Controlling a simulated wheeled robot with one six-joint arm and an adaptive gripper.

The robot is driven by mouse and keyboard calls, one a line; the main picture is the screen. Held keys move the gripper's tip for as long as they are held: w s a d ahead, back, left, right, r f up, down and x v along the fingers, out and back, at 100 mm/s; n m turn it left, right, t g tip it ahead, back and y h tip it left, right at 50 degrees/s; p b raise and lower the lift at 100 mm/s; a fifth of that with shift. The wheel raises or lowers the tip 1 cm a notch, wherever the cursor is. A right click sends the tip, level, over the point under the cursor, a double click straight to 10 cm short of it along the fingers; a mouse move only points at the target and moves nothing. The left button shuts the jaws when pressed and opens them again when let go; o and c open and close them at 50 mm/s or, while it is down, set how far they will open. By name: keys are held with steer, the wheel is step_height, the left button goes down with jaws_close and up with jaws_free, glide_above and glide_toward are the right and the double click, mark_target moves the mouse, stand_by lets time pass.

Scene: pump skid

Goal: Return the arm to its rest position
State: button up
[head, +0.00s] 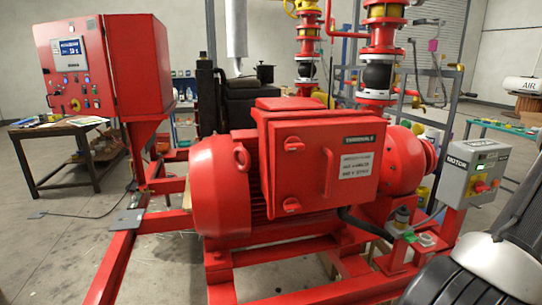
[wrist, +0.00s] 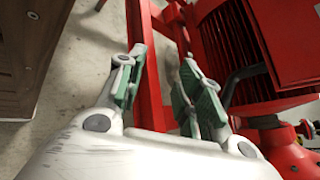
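My gripper (wrist: 163,68) shows in the wrist view with its two green-padded fingers spread apart and nothing between them. Behind the gap lies a red beam of the skid frame (wrist: 148,95), with concrete floor to its left. In the head view, parts of my arm show at the lower right corner; the gripper's fingers are not seen there.
The red motor (head: 222,185) with its terminal box (head: 318,165) fills the middle, and its finned side (wrist: 270,45) is right of my gripper. A motor switch box (head: 478,172) stands near my arm. A red control cabinet (head: 105,65) and a table (head: 50,128) are left.

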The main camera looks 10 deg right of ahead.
step_height(320, 180, up, 17)
steer(key=s+a+n+g+h, duration=0.3)
steer(key=n+g+h, duration=0.5)
steer(key=n+g, duration=0.1)
steer(key=w+a+r+n+t+h, duration=0.3)
steer(key=a+r+n+t, duration=0.3)
steer(key=r, duration=0.6)
steer(key=a+n, duration=0.2)
steer(key=a, duration=0.1)
steer(key=shift+r+n, duration=0.3)
steer(key=shift+r, duration=0.1)
